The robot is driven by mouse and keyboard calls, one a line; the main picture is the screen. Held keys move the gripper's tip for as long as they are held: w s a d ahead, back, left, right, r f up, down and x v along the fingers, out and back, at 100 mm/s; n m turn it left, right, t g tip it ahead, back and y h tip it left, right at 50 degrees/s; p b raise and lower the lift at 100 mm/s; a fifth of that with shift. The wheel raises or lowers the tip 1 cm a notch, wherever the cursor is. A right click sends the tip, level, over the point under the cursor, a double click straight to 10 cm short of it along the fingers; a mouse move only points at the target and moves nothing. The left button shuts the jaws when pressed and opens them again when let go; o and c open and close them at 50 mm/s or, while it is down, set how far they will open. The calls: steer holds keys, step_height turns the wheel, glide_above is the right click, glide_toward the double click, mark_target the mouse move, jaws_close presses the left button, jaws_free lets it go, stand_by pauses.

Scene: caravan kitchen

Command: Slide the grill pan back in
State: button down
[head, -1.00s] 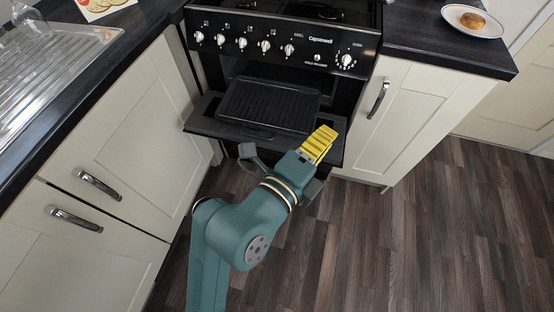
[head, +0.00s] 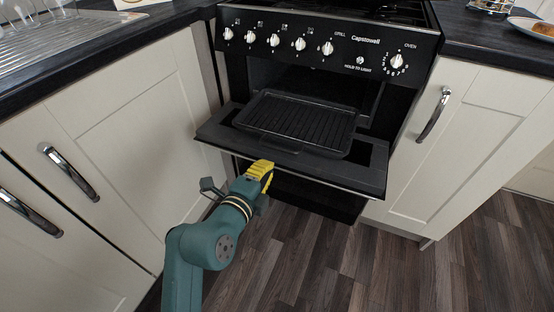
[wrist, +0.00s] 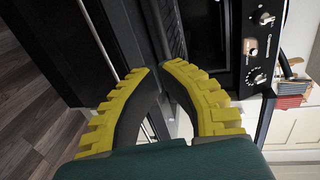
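The grill pan (head: 298,124), black and ribbed, lies partly out of the grill compartment on the lowered black door (head: 222,130). Its front handle points toward me. My gripper (head: 266,165), with yellow fingers, is in front of the door's front edge, left of the pan's middle. In the wrist view, the finger tips (wrist: 158,69) meet with nothing seen between them. The gripper is apart from the pan in the head view. The pan's back end is in the dark compartment, and the wrist view does not show the pan clearly.
The cooker's control panel (head: 325,42) with white knobs is above the compartment. Cream cupboards stand left (head: 125,140) and right (head: 470,140), with metal handles. A plate (head: 535,29) is on the right worktop. The wooden floor (head: 330,262) in front is clear.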

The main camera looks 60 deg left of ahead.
steer(key=b+x, duration=0.2)
steer(key=x, duration=0.4)
steer(key=shift+w+a, duration=0.2)
steer(key=shift+w, duration=0.1)
steer(key=shift+f, duration=0.1)
